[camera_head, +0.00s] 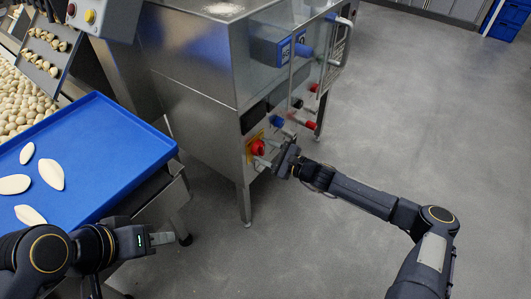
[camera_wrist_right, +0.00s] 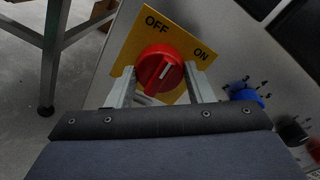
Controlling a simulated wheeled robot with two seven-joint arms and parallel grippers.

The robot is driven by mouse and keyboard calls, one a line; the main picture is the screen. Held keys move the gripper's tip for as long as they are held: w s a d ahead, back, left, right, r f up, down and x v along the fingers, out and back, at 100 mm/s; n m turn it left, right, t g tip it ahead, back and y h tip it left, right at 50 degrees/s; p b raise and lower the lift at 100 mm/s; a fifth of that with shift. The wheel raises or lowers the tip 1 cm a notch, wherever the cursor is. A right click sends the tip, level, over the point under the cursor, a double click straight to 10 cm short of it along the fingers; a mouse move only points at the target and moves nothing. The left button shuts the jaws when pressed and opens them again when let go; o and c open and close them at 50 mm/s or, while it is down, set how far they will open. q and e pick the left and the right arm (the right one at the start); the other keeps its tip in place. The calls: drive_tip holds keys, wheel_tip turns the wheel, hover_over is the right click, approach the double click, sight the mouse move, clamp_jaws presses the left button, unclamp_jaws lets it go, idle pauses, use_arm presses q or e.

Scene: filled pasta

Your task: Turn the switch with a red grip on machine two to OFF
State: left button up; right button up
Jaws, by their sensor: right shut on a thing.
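The switch with the red grip (camera_head: 257,147) sits on a yellow plate on the front of the steel machine (camera_head: 196,84). In the right wrist view, the red grip (camera_wrist_right: 153,66) is between the two fingers of my right gripper (camera_wrist_right: 160,82), which is shut on it. The yellow plate (camera_wrist_right: 138,42) reads OFF at upper left and ON at right. A white mark on the grip points up and slightly right, seemingly between the two words. My left gripper (camera_head: 162,238) is beside the blue tray, away from the switch; its finger gap is not clear.
A blue tray (camera_head: 105,112) with pale dough pieces lies at left. Blue knobs, one of them (camera_wrist_right: 246,95) close right of the plate, and red handles (camera_head: 309,125) line the machine front. The floor (camera_head: 400,110) at right is clear.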

drive_tip(key=n+b, duration=0.3)
drive_tip(key=n, duration=0.1)
drive_tip(key=shift+f, duration=0.2)
drive_tip(key=shift+r+n+b, duration=0.15)
drive_tip(key=shift+n+b, duration=1.6)
drive_tip(key=shift+n, duration=0.25)
drive_tip(key=o, duration=1)
drive_tip(key=p+v, duration=0.1)
drive_tip(key=v, duration=0.6)
drive_tip(key=shift+s+d, duration=0.2)
drive_tip(key=shift+s, duration=0.2)
drive_tip(key=shift+r, duration=0.1)
